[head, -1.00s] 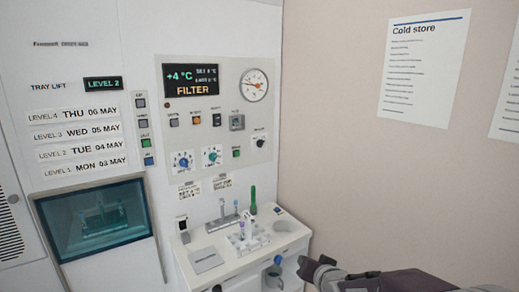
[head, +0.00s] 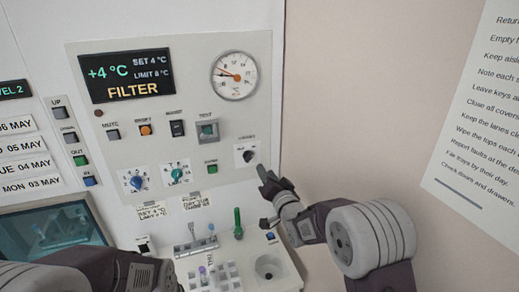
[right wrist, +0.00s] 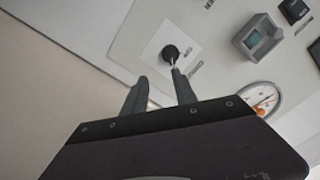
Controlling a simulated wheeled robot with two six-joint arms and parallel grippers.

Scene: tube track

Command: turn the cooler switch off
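The cooler switch, probably the small black switch on a white plate (head: 249,156), sits at the panel's lower right; its label is too small to read surely. In the right wrist view the black switch (right wrist: 171,52) has a short pale lever beside the tip of one finger. My right gripper (head: 264,197) is open, just below and right of the switch in the head view. Its two fingers are apart with nothing between them in the right wrist view (right wrist: 158,78). Whether a finger touches the lever, I cannot tell. My left arm crosses the lower left; its fingers are out of view.
The panel carries a display (head: 126,75) reading +4 °C and FILTER, a round gauge (head: 234,76), a boxed test button (head: 207,131) and two dials. A wall stands to the right.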

